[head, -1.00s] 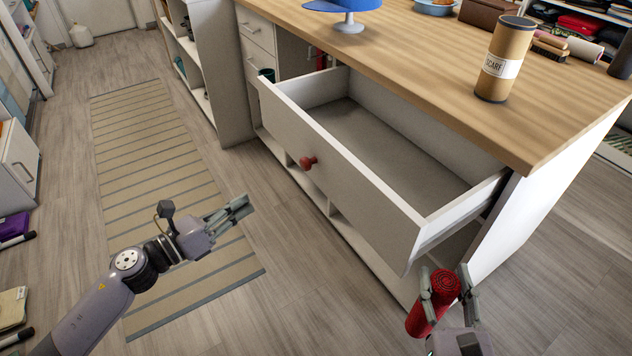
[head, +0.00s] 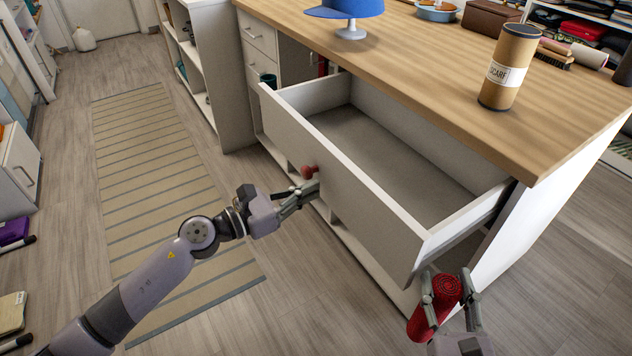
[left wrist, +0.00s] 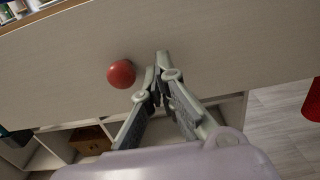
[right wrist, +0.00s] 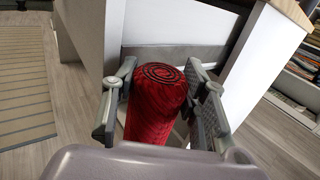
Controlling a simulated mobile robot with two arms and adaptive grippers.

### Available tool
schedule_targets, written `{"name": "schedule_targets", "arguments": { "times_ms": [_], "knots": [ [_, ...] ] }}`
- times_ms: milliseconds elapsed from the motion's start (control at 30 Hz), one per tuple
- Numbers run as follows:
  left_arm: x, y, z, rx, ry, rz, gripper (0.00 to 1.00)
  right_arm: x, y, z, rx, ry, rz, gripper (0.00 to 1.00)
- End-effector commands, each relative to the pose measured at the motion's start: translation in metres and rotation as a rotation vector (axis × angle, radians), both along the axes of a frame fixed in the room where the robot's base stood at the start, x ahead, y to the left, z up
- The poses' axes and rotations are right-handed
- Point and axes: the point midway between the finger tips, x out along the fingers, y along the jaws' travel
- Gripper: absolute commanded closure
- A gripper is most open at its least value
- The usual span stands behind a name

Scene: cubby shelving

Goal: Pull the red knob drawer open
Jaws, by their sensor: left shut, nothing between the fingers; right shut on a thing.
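The drawer (head: 345,192) with the red knob (head: 309,171) stands pulled out from the wooden-topped counter, and its inside looks empty. My left gripper (head: 312,187) is shut and empty, close to the drawer front just below the knob. In the left wrist view the knob (left wrist: 121,74) is to the left of the fingertips (left wrist: 162,60), not between them. My right gripper (head: 452,290) is shut on a rolled red cloth (head: 425,318), below the drawer's near right corner. In the right wrist view the roll (right wrist: 152,105) sits upright between the fingers.
On the wooden counter (head: 430,70) stand a scarf tube (head: 507,68), a blue cap (head: 345,10) on a stand and a brown box (head: 490,15). Open cubbies show under the drawer. A striped rug (head: 150,150) lies on open floor at left.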

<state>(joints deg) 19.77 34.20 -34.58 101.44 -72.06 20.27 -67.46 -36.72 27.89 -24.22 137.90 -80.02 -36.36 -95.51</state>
Motion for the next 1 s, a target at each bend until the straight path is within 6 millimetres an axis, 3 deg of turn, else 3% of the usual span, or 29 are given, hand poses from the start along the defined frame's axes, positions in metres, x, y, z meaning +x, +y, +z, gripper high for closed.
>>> {"name": "schedule_targets", "arguments": {
  "times_ms": [200, 633, 867, 1000],
  "knots": [
    [0.012, -0.017, 0.001, -0.001, -0.001, 0.001, 1.0, 0.0, 0.0, 0.003, 0.0, -0.001, 0.0, 1.0],
    [0.015, -0.02, 0.0, -0.001, 0.001, 0.001, 1.0, 0.0, 0.0, 0.003, 0.0, -0.001, 0.0, 1.0],
    [0.033, -0.044, 0.001, -0.003, 0.0, 0.0, 1.0, 0.0, 0.0, 0.006, 0.0, -0.001, 0.0, 1.0],
    [0.034, -0.047, 0.0, -0.001, 0.001, 0.001, 1.0, 0.0, 0.0, 0.005, 0.0, -0.001, 0.0, 1.0]
  ]
}}
